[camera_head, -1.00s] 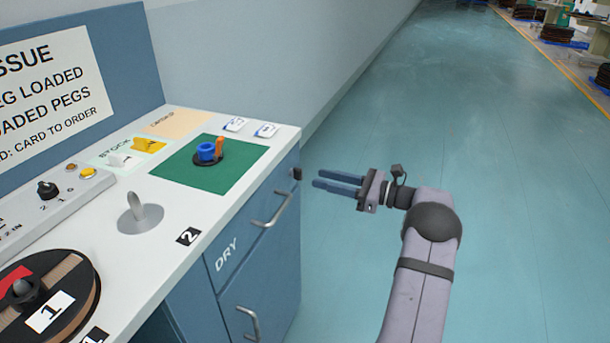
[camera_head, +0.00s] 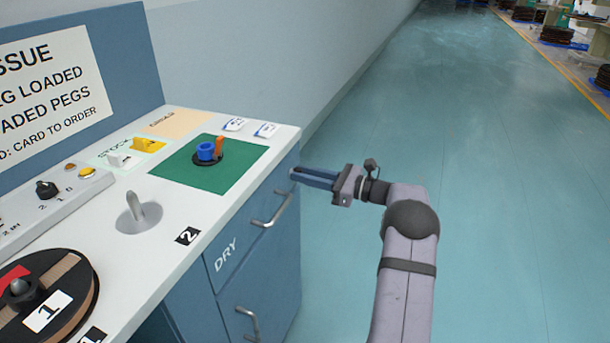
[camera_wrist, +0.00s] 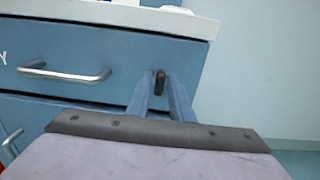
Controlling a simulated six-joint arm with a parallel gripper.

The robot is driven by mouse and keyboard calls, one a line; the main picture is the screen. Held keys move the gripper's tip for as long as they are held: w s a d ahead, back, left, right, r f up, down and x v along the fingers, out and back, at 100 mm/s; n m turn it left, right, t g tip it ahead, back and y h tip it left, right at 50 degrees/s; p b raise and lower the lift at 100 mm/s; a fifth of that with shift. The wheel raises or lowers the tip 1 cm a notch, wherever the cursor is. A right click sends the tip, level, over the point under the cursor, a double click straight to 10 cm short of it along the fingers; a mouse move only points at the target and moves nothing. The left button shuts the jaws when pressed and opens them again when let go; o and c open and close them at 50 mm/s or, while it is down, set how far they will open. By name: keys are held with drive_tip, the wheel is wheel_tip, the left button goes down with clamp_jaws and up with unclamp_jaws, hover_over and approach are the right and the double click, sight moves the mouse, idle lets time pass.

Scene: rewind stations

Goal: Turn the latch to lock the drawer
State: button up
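The latch is a small dark upright knob (camera_wrist: 160,82) at the right end of the upper drawer's front, seen in the wrist view. The upper drawer (camera_wrist: 110,57) looks closed and has a metal bar handle (camera_head: 270,212). My gripper (camera_head: 293,173) is at the drawer's right edge, with its blue fingers on either side of the latch. The fingers look closed in around the latch; contact on each side is hard to make out. In the head view the fingertips largely hide the latch. It looks upright in the wrist view.
The worktop (camera_head: 180,228) above carries a green mat (camera_head: 215,177) with a blue and orange part, and a reel (camera_head: 45,300). A lower drawer handle (camera_head: 247,322) sticks out below.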

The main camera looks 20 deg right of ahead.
clamp_jaws()
drive_tip(key=shift+s+a+f+n+b, duration=0.1)
drive_tip(key=shift+f+n+b, duration=0.05)
drive_tip(key=shift+n+b, duration=4.1)
drive_tip(key=shift+s+f+n+b, duration=0.1)
drive_tip(key=shift+f+n+b, duration=0.05)
drive_tip(key=shift+n+b, duration=4.05)
drive_tip(key=shift+n+p, duration=0.55)
drive_tip(key=shift+n, duration=0.1)
drive_tip(key=shift+r, duration=0.1)
drive_tip(key=o, duration=0.7)
unclamp_jaws()
drive_tip(key=shift+p+v, duration=0.9)
drive_tip(key=shift+v, duration=2.75)
